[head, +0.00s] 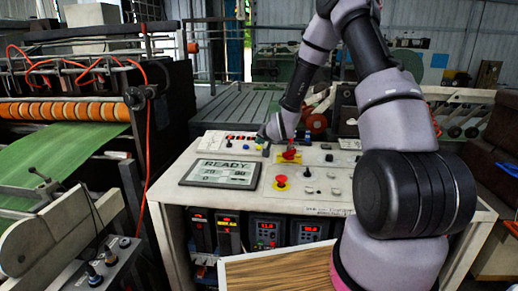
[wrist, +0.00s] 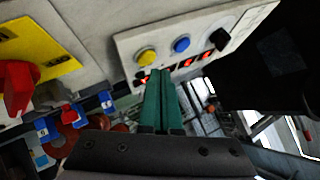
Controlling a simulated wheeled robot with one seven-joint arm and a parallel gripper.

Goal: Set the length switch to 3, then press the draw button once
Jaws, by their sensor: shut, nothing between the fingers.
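A pale control box with red lit digits (head: 240,137) stands at the back of the console top. In the wrist view it carries a black knob (wrist: 219,40), a blue button (wrist: 182,45) and a yellow button (wrist: 147,57) in a row. No lettering there is readable, so I cannot tell the knob's setting or which button is the draw button. My gripper (wrist: 160,74) has its green fingers shut together and empty, with the tips near the yellow button and the red digits. I cannot tell whether they touch. In the head view the fingers are mostly hidden at the box's right end.
A screen reading READY (head: 222,172) lies on the console top. A red handle (head: 290,154) on a yellow plate (wrist: 45,38) and a red mushroom button (head: 281,181) stand close to the right. Several small knobs lie farther right. A roller machine (head: 65,110) stands at left.

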